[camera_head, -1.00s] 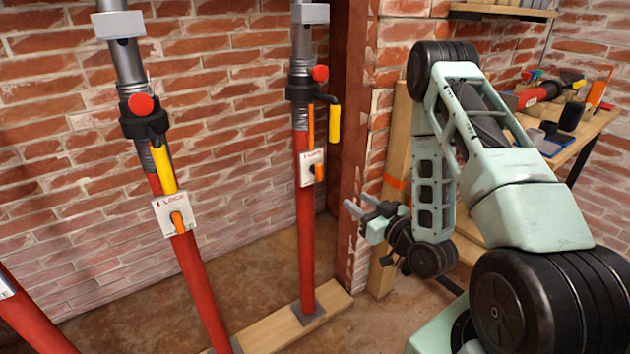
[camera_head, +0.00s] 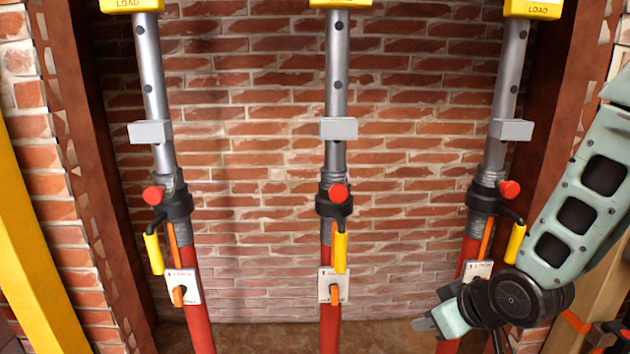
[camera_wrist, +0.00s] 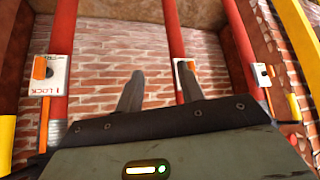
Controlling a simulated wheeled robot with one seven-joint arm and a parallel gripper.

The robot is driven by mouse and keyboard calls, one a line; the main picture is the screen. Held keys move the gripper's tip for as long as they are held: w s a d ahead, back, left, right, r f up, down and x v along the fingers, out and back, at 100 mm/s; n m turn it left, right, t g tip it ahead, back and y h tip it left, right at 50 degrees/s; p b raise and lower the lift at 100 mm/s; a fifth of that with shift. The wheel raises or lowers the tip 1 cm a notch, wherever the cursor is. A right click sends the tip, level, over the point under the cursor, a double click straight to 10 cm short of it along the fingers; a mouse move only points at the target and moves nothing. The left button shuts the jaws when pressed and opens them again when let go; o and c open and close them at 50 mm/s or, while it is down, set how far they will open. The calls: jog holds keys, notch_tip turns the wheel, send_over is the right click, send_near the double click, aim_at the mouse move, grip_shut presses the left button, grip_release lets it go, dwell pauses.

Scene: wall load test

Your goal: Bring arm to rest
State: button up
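My gripper (camera_head: 432,322) is low at the right in the head view, in front of or beside the right prop's lower part. In the wrist view, my gripper's (camera_wrist: 160,88) two dark fingers stand apart with nothing between them. Three red and grey props stand in a row before the brick wall: the left prop (camera_head: 201,328), the middle prop (camera_head: 331,326) and the right prop (camera_head: 506,70). Each has a red knob, a yellow-handled lever and a white LOCK plate. The right prop's plate (camera_head: 477,268) is close to my wrist. I cannot tell whether my gripper touches that prop.
Yellow boxes marked LOAD top the props, such as the middle box (camera_head: 341,8). Dark red posts flank the bay, with the left post (camera_head: 88,150) near a yellow beam (camera_head: 38,270). Brick wall (camera_head: 260,110) closes the back. Gaps between the props are open.

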jog(key=s+a+r+g+h+p, duration=0.1)
jog(key=s+a+r+g, duration=0.1)
jog(key=s+r, duration=0.2)
jog(key=s+a+r+n+g+p, duration=0.1)
jog(key=s+r, duration=0.4)
jog(key=s, duration=0.5)
jog(key=s+a+r+g+h+p, duration=0.1)
jog(key=s+a+r+g, duration=0.3)
jog(key=s, duration=0.4)
jog(key=shift+r+n+h+p, duration=0.3)
jog(key=shift+n+p, duration=0.1)
jog(key=shift+p, duration=0.25)
jog(key=shift+s+a, duration=0.1)
